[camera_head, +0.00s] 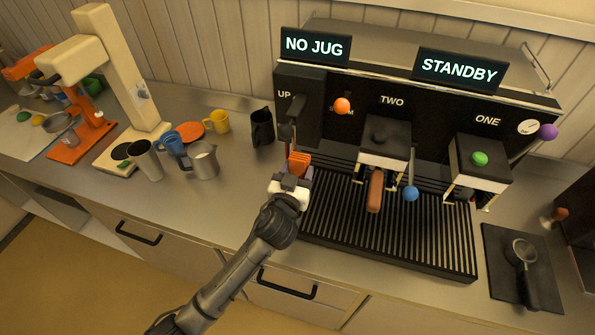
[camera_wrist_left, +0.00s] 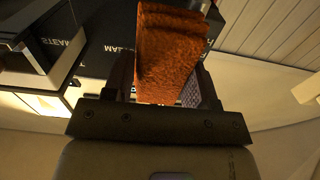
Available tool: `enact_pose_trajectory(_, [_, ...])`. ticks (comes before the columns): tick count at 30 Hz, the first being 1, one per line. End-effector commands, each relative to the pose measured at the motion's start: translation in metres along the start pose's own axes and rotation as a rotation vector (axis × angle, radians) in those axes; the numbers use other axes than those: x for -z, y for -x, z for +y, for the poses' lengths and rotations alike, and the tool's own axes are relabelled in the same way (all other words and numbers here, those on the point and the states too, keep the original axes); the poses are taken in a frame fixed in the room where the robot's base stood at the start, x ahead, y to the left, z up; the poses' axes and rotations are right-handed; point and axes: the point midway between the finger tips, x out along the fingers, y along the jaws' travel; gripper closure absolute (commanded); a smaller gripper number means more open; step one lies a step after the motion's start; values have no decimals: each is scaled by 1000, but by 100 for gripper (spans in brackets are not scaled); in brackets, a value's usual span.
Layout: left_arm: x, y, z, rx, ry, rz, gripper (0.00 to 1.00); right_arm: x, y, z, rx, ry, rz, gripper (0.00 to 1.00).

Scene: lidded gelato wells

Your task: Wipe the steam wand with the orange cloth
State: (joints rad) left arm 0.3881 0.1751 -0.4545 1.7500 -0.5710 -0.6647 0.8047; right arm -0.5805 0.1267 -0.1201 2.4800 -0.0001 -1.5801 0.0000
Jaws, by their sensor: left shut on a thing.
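The orange cloth (camera_head: 299,161) is a folded, fuzzy pad. My left gripper (camera_head: 293,183) is shut on it at the left end of the coffee machine. The left wrist view shows the cloth (camera_wrist_left: 170,50) upright between the two fingers (camera_wrist_left: 165,88). The steam wand (camera_head: 287,132) appears as a dark upright piece below the "UP" label, just above and behind the cloth. Its lower part is hidden by the cloth and gripper, so I cannot tell whether they touch. A small metallic piece (camera_wrist_left: 201,5) shows at the cloth's top edge in the left wrist view. My right gripper is out of view.
The coffee machine (camera_head: 335,75) reads "NO JUG" and "STANDBY". Its drip tray (camera_head: 400,230) lies right of my gripper. A black jug (camera_head: 262,127), a steel pitcher (camera_head: 203,162) and a yellow mug (camera_head: 216,121) stand to the left. The front counter strip is clear.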

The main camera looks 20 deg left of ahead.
Motion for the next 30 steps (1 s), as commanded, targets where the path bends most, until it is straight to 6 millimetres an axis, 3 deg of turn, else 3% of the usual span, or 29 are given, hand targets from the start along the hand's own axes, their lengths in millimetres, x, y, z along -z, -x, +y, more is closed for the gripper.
enact_pose_trajectory(19, [1, -1, -39, 6, -1, -1, 82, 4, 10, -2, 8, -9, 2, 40])
enact_pose_trajectory(30, [0, 1, -41, 5, -1, 0, 82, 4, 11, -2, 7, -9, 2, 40])
